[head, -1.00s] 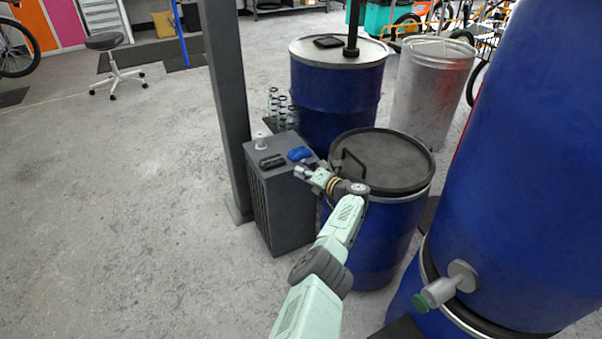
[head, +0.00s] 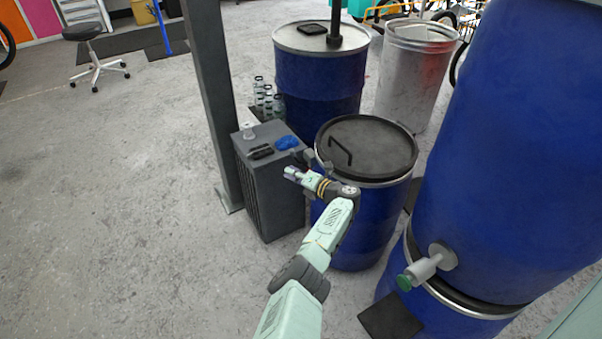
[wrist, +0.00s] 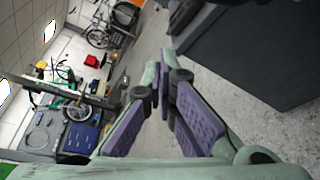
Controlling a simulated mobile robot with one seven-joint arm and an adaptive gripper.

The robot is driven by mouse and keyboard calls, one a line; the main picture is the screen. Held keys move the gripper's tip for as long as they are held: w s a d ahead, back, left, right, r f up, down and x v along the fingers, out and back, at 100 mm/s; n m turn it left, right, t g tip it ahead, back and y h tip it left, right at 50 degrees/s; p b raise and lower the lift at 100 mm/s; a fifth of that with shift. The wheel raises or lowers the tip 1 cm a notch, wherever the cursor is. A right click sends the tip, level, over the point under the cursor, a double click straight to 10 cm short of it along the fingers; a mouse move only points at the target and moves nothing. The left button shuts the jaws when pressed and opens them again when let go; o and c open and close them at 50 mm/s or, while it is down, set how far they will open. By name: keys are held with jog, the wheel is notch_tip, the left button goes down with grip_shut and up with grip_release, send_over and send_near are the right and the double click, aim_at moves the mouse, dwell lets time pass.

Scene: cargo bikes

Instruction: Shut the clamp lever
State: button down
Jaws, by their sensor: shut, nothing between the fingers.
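My gripper (head: 289,173) is just below and left of this piece, beside the drum. In the wrist view my gripper (wrist: 166,88) shows its purple-padded fingers together at the tips, holding nothing. The lever is not recognisable in the wrist view.
A dark grey cabinet (head: 270,195) with a blue cloth (head: 287,142) and small items on top stands close left of my gripper. A grey post (head: 210,100) is behind it. A large blue drum with a tap (head: 425,268) stands at right.

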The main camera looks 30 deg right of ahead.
jog(key=shift+v, duration=2.3)
jog(key=shift+w+f, duration=0.1)
